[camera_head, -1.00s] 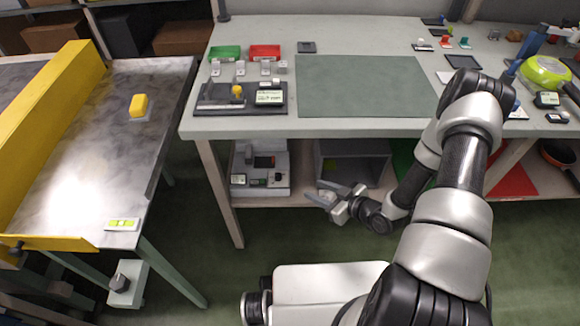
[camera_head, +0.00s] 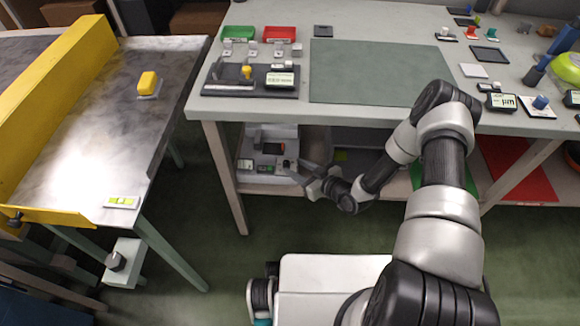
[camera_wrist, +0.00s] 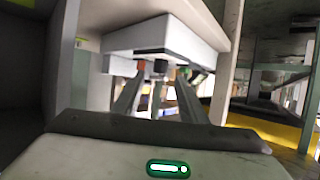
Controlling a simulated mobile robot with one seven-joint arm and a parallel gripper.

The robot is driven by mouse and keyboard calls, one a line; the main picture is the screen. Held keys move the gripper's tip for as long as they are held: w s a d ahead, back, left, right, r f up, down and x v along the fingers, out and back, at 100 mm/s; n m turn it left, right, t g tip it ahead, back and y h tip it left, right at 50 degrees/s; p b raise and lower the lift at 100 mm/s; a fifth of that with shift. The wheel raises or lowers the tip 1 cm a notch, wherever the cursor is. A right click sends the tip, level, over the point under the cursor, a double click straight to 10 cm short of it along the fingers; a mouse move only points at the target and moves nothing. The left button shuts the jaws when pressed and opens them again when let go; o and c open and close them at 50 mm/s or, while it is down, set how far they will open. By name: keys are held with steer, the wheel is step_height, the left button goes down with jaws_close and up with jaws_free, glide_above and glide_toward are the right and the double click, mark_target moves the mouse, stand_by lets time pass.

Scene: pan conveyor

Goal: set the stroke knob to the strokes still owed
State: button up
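A pale grey machine (camera_head: 270,138) stands on the lower shelf of the bench, with a dark window and a small display (camera_head: 245,164) on its front. A small dark knob (camera_head: 287,163) shows at the right of its front. My gripper (camera_head: 303,171) is just in front of the machine's right side, its fingers pointing at it. In the wrist view my gripper (camera_wrist: 160,84) is open, and a dark knob (camera_wrist: 160,66) lies ahead between the fingertips, below a pale box (camera_wrist: 165,40). I cannot tell whether the fingers touch it. Its setting and the display's text are too small to read.
The bench top (camera_head: 340,15) overhangs the shelf close above my gripper. A bench leg (camera_head: 225,180) stands left of the machine. A metal-topped table (camera_head: 85,150) with a yellow fence and yellow block (camera_head: 147,82) stands at left. A red mat (camera_head: 515,170) lies at lower right.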

mark_target(287, 163)
steer(key=shift+b+x, duration=0.4)
steer(key=shift+x, duration=1.75)
steer(key=shift+c, duration=0.5)
jaws_close()
